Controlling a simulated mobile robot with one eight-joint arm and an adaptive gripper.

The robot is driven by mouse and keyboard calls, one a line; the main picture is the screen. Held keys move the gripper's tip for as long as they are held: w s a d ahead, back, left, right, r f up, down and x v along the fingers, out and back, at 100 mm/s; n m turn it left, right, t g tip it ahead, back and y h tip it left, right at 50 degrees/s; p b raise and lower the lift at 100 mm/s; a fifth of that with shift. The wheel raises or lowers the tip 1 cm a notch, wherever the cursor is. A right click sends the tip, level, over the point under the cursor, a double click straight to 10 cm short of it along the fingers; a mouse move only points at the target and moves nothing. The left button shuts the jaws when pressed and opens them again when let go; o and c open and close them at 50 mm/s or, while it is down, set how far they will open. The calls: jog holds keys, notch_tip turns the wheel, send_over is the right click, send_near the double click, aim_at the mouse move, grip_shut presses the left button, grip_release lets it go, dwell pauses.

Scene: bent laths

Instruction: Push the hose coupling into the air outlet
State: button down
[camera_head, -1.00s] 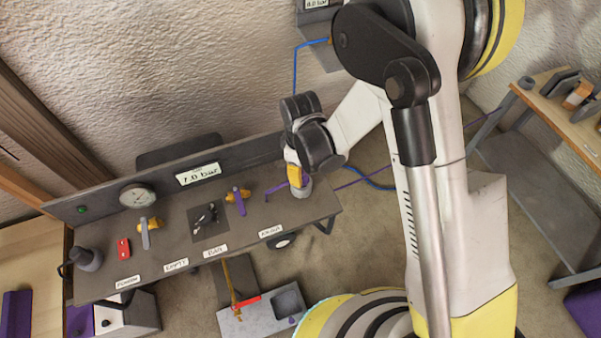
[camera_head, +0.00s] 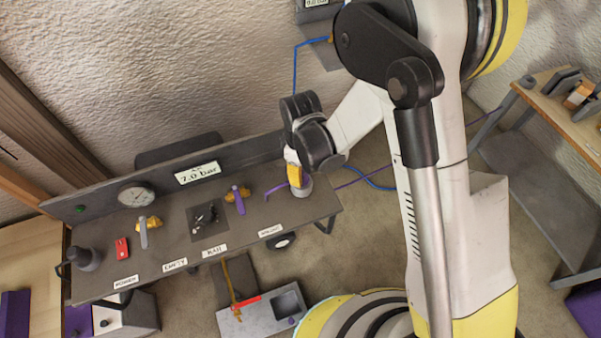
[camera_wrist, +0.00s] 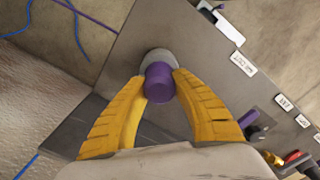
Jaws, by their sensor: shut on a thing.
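My gripper (camera_wrist: 160,82) is shut on the purple hose coupling (camera_wrist: 160,84), with one yellow finger on each side of it in the wrist view. The coupling is a short purple cylinder. Right behind it shows the rim of a round grey fitting (camera_wrist: 156,56), which looks like the air outlet, by the label AIR OUT (camera_wrist: 243,63). The coupling covers most of the outlet, so I cannot tell how deep it sits. In the head view my gripper (camera_head: 294,175) is down at the grey outlet (camera_head: 302,190) at the bench's right end.
The dark bench (camera_head: 170,255) carries yellow valves with grey and purple levers (camera_head: 239,200), a red switch (camera_head: 121,248) and a gauge (camera_head: 136,195). A back panel with a 7.0 bar sign (camera_head: 197,173) stands behind. A purple hose (camera_wrist: 95,18) and blue hose (camera_wrist: 78,35) run beyond the bench edge.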

jog(key=shift+f, duration=0.35)
dwell(0.3)
jog(key=c, duration=0.5)
grip_release()
jog(key=shift+r+p, duration=2.2)
jog(key=shift+r, duration=1.65)
